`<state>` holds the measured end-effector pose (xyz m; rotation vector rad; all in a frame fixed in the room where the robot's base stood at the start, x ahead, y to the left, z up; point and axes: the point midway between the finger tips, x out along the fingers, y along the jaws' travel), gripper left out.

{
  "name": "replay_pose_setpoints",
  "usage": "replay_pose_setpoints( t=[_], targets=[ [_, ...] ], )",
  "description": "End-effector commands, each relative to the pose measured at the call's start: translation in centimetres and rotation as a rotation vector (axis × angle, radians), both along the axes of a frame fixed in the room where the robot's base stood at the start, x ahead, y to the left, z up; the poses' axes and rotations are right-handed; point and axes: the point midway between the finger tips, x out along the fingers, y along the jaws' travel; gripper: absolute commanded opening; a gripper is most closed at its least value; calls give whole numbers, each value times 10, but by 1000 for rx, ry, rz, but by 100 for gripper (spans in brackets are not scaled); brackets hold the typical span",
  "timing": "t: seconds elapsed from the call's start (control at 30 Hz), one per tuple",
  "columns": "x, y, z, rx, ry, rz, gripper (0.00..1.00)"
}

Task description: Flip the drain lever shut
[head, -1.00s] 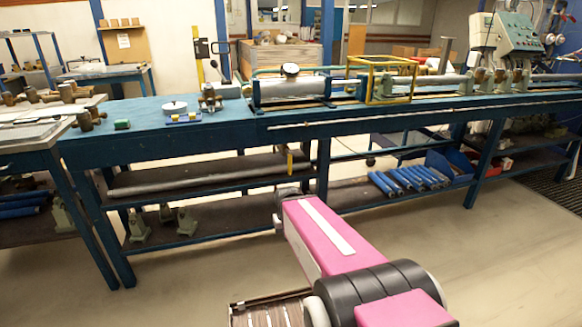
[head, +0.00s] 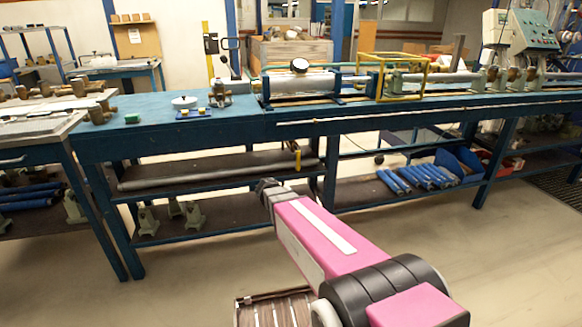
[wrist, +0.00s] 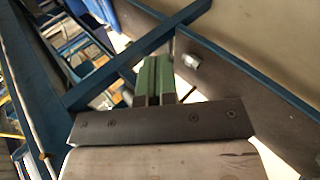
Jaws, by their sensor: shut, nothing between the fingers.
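A small yellow lever (head: 298,157) hangs below the front edge of the blue bench, near the middle of the head view. I take it to be the drain lever; its exact setting is too small to tell. The pink arm is mine, and its dark end (head: 268,190) is below and left of the lever. In the wrist view, my gripper (wrist: 156,62) shows green fingers close together with nothing between them. No contact with the lever shows.
The blue bench (head: 240,128) spans the view, with a meter run and a yellow frame (head: 392,75) on top. Its lower shelf (head: 345,203) holds blue cylinders (head: 425,176). A blue leg stands close right of the lever.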

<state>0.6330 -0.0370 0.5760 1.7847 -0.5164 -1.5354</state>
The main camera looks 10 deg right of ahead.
Motion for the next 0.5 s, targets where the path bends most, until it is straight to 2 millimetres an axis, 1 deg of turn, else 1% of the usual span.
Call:
replay_pose_setpoints(
  t=[0.03, 0.2, 0.27, 0.3, 0.4, 0.5],
  targets=[
    [20, 5, 1, -58, -18, 25, 0],
    [69, 19, 18, -264, -93, 115, 0],
    [86, 27, 25, -336, -122, 149, 0],
    [97, 33, 29, -382, -142, 171, 0],
    [121, 49, 40, -486, -190, 227, 0],
    [141, 65, 50, -573, -231, 274, 0]
  ],
)
